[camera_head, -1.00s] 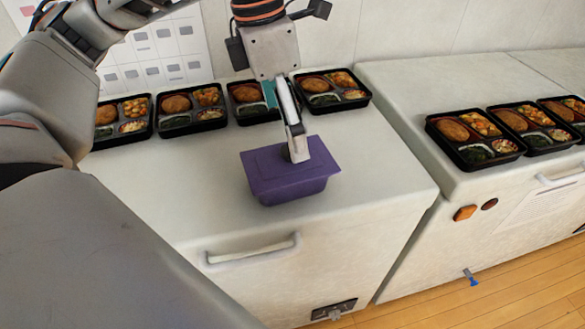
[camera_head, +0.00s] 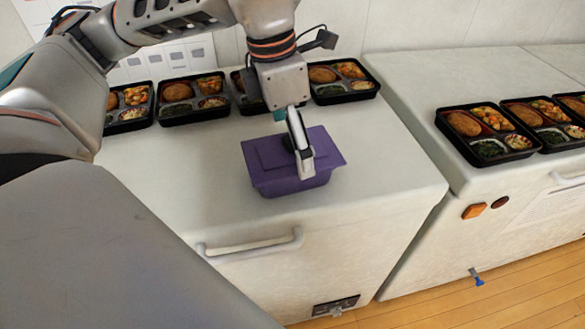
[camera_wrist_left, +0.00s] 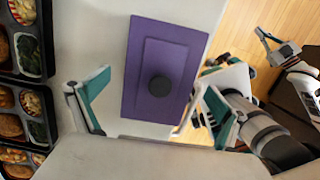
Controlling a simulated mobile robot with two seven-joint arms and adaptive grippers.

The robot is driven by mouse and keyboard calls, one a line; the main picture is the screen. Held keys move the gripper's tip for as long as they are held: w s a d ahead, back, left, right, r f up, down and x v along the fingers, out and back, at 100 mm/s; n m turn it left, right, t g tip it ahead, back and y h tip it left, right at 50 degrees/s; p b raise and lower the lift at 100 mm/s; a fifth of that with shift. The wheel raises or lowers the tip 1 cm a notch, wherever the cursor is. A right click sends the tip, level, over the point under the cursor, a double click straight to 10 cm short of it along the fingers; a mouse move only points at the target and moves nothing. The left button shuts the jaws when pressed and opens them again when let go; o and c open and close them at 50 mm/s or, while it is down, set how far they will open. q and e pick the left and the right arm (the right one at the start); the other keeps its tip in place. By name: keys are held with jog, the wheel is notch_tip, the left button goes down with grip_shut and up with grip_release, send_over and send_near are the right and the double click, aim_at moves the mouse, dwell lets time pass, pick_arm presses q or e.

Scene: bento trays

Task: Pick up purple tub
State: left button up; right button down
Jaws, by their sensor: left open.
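The purple tub (camera_head: 268,158) sits on the white counter near its front edge, with a flat lid that has a raised middle panel. In the left wrist view, the tub (camera_wrist_left: 165,50) shows a dark round knob on its lid. My left gripper (camera_head: 304,168) is over the lid and hides part of it in the head view; the knob is partly hidden there. In the left wrist view, my left gripper (camera_wrist_left: 152,102) is open, its teal fingers on either side of the tub's lower end. My right gripper (camera_wrist_left: 272,42) seems to show at the right, small and unclear.
Several filled bento trays (camera_head: 157,107) line the back of the counter. More trays (camera_head: 443,120) stand on the counter to the right. A handle (camera_head: 255,246) is on the counter's front face. The counter top left of the tub is clear.

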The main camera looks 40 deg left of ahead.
pick_arm(q)
jog(key=shift+s, duration=0.1)
grip_shut()
dwell(0.3)
